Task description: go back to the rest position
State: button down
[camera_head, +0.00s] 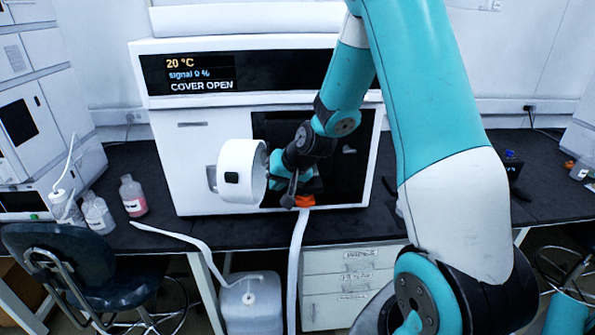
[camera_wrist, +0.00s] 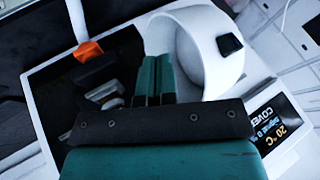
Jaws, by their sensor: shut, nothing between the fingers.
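The white instrument (camera_head: 190,140) stands on the bench, and its display reads 20 °C, signal 0 % and COVER OPEN. Its round white cover (camera_head: 236,165) is swung out at the front; it also shows in the wrist view (camera_wrist: 222,50), right of the fingers. My gripper (camera_head: 277,170) is in front of the dark opening, close beside the cover. In the wrist view its teal fingers (camera_wrist: 155,62) are together with nothing between them. I cannot tell whether they touch the cover. My arm hides part of the opening.
An orange piece (camera_head: 304,201) sits at the instrument's lower edge, above a white hose (camera_head: 297,250). Bottles, one with pink liquid (camera_head: 133,196), stand on the bench (camera_head: 165,231) at left. A chair (camera_head: 85,262) is at lower left.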

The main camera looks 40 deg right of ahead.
jog(key=a+b+v, duration=0.1)
jog(key=v, duration=0.7)
jog(key=s+a+r+n+g+y+b, duration=0.15)
jog(key=s+a+n, duration=0.25)
jog(key=a, duration=0.5)
jog(key=s+a+r+n+g+y, duration=0.1)
jog(key=s+a+r+n+g, duration=0.2)
jog(key=a, duration=0.6)
jog(key=s+a+n+g, duration=0.1)
jog(key=s+a+n, duration=0.2)
jog(key=s, duration=0.4)
jog(key=s+a+n+g, duration=0.1)
jog(key=s+a+n, duration=0.2)
jog(key=s, duration=0.5)
jog(key=shift+a+g+b, duration=0.35)
jog(key=shift+a+b, duration=0.05)
jog(key=shift+s, duration=0.1)
